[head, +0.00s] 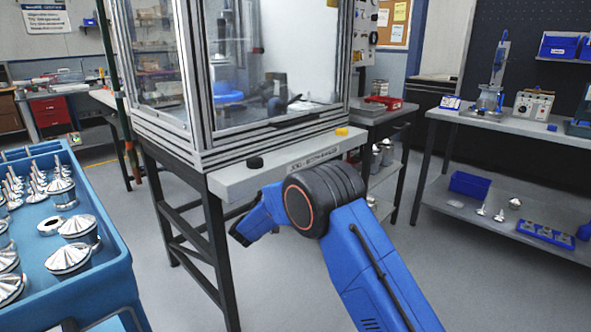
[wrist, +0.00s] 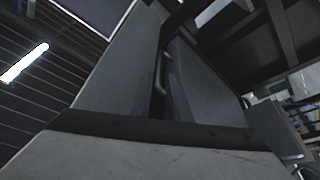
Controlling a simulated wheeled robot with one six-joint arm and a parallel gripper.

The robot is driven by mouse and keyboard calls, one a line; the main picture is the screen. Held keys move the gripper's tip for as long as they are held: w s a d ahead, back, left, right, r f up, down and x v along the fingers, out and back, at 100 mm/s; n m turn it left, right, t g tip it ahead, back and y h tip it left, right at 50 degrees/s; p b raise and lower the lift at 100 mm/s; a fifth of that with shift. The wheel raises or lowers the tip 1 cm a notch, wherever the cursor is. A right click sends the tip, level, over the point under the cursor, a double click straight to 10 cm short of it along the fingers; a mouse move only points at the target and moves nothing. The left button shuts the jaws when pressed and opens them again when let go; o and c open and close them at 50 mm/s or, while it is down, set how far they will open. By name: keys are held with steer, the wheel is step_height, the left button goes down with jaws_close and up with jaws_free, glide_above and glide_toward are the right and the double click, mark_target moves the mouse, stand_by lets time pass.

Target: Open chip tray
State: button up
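A glass-walled machine enclosure (head: 235,60) stands on a black frame in the head view. Below its glass runs a pale grey front (head: 285,160) with a small label; I cannot tell whether this front is the chip tray. My arm reaches across in front of it, and my gripper is mostly hidden behind my blue wrist, left of the black joint. In the wrist view my gripper (wrist: 163,50) shows two broad grey fingers with a gap between them. A thin bent grey bar (wrist: 160,75), like a handle, shows in that gap. Contact with it cannot be seen.
A blue bin (head: 95,280) of shiny metal parts stands at the left. A black frame leg (head: 220,265) stands close below my gripper. A workbench (head: 515,125) with a lower shelf is at the right. The floor between is clear.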

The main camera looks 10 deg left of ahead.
steer(key=x, duration=0.9)
steer(key=shift+d+r, duration=0.1)
jaws_close()
